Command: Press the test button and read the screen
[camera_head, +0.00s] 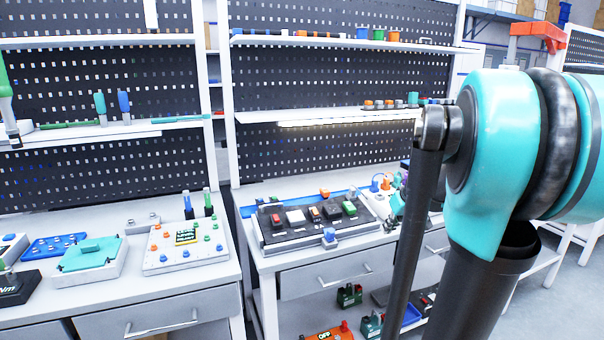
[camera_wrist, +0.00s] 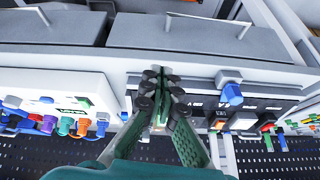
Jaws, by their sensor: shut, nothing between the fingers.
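In the wrist view, which looks upside down, my gripper (camera_wrist: 160,95) is shut with its fingertips together and nothing between them. A small green display or label (camera_wrist: 72,101) is on the white box, too small to read. I cannot tell which part is the test button. The fingers hide what lies behind them.
In the head view the dark tray (camera_head: 267,239) holds several coloured modules. Drawers with handles (camera_head: 345,278) are below. My arm hides the right bench end.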

